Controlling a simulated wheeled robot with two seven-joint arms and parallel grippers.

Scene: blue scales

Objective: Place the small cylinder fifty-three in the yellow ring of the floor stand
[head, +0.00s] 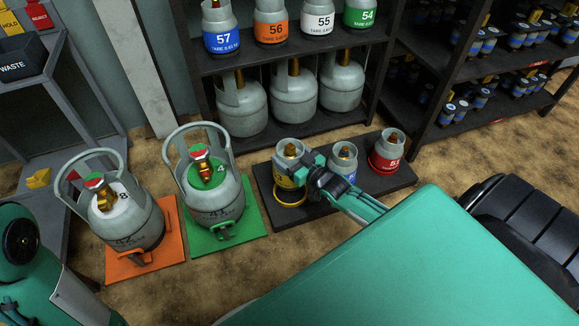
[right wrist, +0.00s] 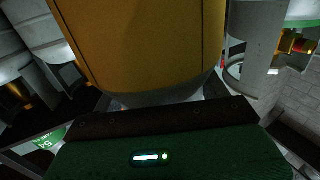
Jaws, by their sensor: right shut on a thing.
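The small cylinder with a yellow label (head: 289,152) is at the left end of the dark floor stand (head: 400,182). Its number is not readable. My right gripper (head: 312,170) is shut on it from the right side, hiding part of its body. The yellow ring (head: 290,203) shows just under the cylinder, which stands upright over or in it; I cannot tell whether it rests on the stand. In the right wrist view the yellow band (right wrist: 145,45) fills the top, close to the gripper. My left gripper is out of view.
A blue-labelled cylinder (head: 344,158) and a red-labelled cylinder (head: 388,150) stand to the right on the same stand. Large cylinders stand on a green mat (head: 250,222) and an orange mat (head: 170,260) to the left. Shelves with cylinders (head: 293,95) are behind.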

